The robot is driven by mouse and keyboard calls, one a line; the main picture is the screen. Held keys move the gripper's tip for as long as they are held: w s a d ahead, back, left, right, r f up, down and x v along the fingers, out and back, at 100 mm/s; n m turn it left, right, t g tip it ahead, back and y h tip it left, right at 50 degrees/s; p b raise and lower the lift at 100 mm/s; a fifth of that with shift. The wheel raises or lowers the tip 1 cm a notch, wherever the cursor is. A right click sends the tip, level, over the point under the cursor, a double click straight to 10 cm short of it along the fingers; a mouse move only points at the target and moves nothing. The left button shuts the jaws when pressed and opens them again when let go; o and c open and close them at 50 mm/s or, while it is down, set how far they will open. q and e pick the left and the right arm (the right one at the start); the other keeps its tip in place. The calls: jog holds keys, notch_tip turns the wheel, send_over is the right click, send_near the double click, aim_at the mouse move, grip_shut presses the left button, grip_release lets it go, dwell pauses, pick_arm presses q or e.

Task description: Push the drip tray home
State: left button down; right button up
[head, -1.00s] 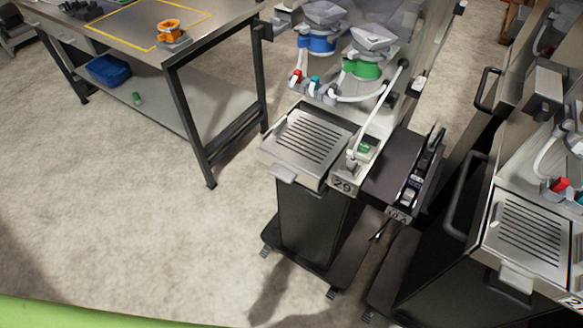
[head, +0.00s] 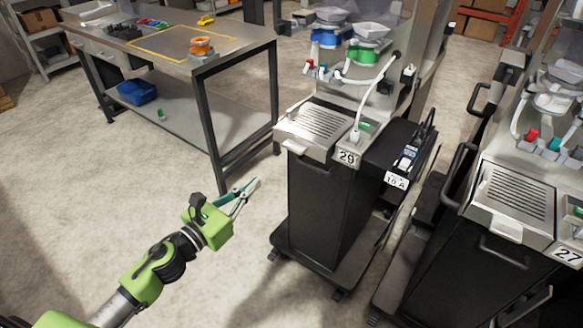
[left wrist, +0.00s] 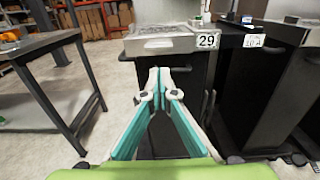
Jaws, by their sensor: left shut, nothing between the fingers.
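The drip tray (head: 317,122) of dispenser 29 is a steel tray with a slotted top and a light front handle (head: 295,147). Its front edge juts out over the dark cabinet (head: 322,205) below. In the left wrist view the tray (left wrist: 158,44) is seen from the front, beyond and above my fingertips. My left gripper (head: 250,187) is shut and empty, in front and to the left of the cabinet, lower than the tray and apart from it. In the left wrist view the gripper's tips (left wrist: 160,76) meet in front of the dark cabinet. My right gripper is out of view.
Dispenser 27 with its own slotted tray (head: 517,193) stands at the right. A dark unit labelled 10 A (head: 396,181) adjoins dispenser 29. A workbench (head: 232,52) stands at the left, with a blue bin (head: 137,92) on its lower shelf. The floor before dispenser 29 is clear.

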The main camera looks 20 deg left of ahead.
pick_arm(q)
jog(key=p, duration=0.3)
send_near(292, 149)
jog(key=x, duration=0.5)
jog(key=shift+x, duration=0.95)
jog(key=shift+b+x, duration=0.95)
jog(key=shift+x, duration=0.95)
jog(key=shift+a+r, duration=0.1)
jog(key=shift+r, duration=0.05)
jog(key=shift+r, duration=0.1)
